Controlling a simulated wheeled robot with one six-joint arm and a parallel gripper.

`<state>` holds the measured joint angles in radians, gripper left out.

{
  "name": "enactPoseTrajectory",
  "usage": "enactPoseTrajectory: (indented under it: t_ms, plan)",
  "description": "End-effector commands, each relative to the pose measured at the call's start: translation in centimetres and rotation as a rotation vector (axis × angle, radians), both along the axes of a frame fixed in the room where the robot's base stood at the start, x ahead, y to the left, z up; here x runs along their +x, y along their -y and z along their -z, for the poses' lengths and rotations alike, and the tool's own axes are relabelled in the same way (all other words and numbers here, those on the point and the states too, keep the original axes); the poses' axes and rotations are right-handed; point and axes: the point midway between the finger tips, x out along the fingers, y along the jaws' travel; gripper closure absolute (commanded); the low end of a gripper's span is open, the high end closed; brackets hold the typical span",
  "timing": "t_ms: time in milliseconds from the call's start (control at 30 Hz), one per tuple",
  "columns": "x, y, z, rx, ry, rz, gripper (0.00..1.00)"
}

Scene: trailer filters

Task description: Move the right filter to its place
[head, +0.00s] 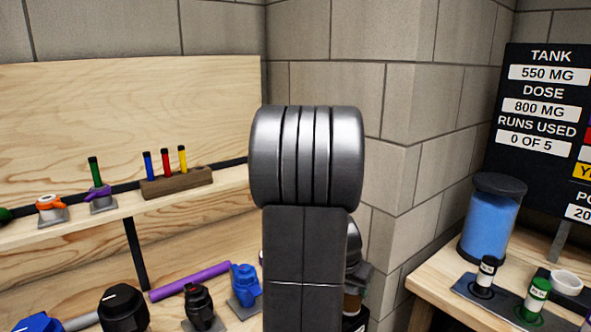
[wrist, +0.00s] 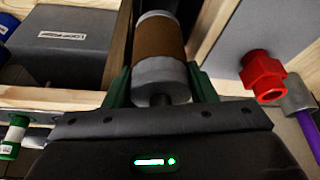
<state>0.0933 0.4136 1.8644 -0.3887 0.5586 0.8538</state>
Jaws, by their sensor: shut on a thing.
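A filter (wrist: 160,42), a grey cylinder with a wide brown band, shows at the top middle of the wrist view. My gripper (wrist: 160,78) has its green fingers on both sides of the filter's near grey end and is shut on it. In the head view my arm stands in the middle and hides most of my gripper. I cannot tell where the filter's place is.
In the wrist view a red fitting (wrist: 262,75) and a purple pipe (wrist: 308,135) are at the right, and a dark grey box (wrist: 68,45) is at the left. In the head view a blue tank (head: 492,220) stands on the right bench by a sign (head: 548,130).

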Motion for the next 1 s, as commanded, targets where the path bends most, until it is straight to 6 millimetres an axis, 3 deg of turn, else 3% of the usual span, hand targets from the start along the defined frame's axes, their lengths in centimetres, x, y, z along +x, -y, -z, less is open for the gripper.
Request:
enactPoseTrajectory:
  t_ms: [133,167,267,300,667,1000]
  plan:
    - [0.0,0.0,-0.1,0.0,0.0,0.0,0.72]
    - [0.0,0.0,-0.1,0.0,0.0,0.0,0.45]
    - [0.0,0.0,-0.1,0.0,0.0,-0.001,0.25]
    - [0.0,0.0,-0.1,0.0,0.0,-0.001,0.23]
    - [-0.1,-0.1,-0.6,-0.001,0.001,-0.001,0.23]
    - [-1.9,-1.5,-6.3,-0.001,0.005,-0.002,0.23]
